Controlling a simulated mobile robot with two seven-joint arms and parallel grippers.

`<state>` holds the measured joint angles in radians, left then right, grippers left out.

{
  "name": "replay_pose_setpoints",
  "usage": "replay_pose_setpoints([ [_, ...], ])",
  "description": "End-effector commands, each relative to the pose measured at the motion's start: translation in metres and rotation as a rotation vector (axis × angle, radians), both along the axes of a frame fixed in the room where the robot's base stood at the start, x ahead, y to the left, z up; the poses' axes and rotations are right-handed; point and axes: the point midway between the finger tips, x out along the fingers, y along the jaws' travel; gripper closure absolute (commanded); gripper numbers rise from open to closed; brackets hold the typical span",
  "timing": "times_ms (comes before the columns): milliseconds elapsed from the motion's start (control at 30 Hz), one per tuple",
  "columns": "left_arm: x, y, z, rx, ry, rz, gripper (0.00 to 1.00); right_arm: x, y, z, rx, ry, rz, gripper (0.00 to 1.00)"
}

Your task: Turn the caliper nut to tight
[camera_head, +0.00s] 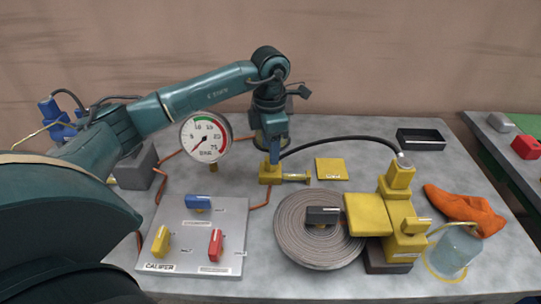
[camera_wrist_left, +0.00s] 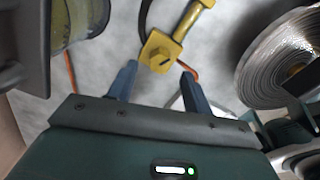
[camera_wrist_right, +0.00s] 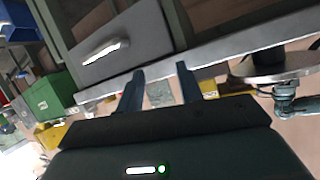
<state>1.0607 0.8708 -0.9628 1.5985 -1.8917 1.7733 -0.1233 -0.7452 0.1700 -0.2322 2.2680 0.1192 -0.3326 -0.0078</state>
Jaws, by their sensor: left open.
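My left gripper (camera_head: 275,152) points down over a yellow fitting (camera_head: 270,173) near the middle of the bench. In the left wrist view the open fingers (camera_wrist_left: 158,76) stand either side of the near end of the fitting's square block (camera_wrist_left: 160,52); I cannot tell whether they touch it. The block has a dark slot on top, and a yellow stem (camera_wrist_left: 190,20) runs from it. I cannot tell whether this is the caliper nut. A grey panel (camera_head: 175,235) marked CALIPER carries blue, yellow and red levers. My right gripper (camera_wrist_right: 160,76) is open and empty, away from the bench top.
A round gauge (camera_head: 206,138) stands behind the panel. A coiled grey hose or band (camera_head: 290,245) lies right of the panel, beside a yellow assembly (camera_head: 368,214). A black hose (camera_head: 340,138) arches above the bench. An orange cloth (camera_head: 463,208) and clear jar (camera_head: 455,250) are at right.

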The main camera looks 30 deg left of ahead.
Motion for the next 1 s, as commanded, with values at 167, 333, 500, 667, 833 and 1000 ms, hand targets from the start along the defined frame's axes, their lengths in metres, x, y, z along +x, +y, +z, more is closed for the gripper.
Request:
replay_pose_setpoints([
  [167, 0.0, 0.0, -0.024, -0.001, 0.001, -0.001, 0.5, 0.0, -0.001, 0.002, 0.0, -0.007, -0.002, 0.64],
  [333, 0.0, 0.0, -0.032, -0.001, 0.001, -0.001, 0.5, -0.001, -0.002, 0.004, 0.001, -0.01, -0.004, 0.64],
  [500, 0.0, 0.0, -0.032, -0.001, 0.0, -0.001, 0.5, -0.002, -0.002, 0.003, 0.0, -0.007, -0.005, 0.64],
  [667, 0.0, 0.0, -0.032, -0.001, 0.0, -0.001, 0.57, -0.002, -0.002, 0.002, 0.0, -0.005, -0.004, 0.64],
  [833, 0.0, 0.0, -0.032, -0.001, 0.0, -0.001, 0.7, -0.003, -0.002, 0.001, -0.001, -0.001, -0.004, 0.64],
  [1000, 0.0, 0.0, -0.032, -0.001, 0.0, -0.001, 0.84, -0.003, -0.002, -0.001, -0.002, 0.002, -0.003, 0.64],
])
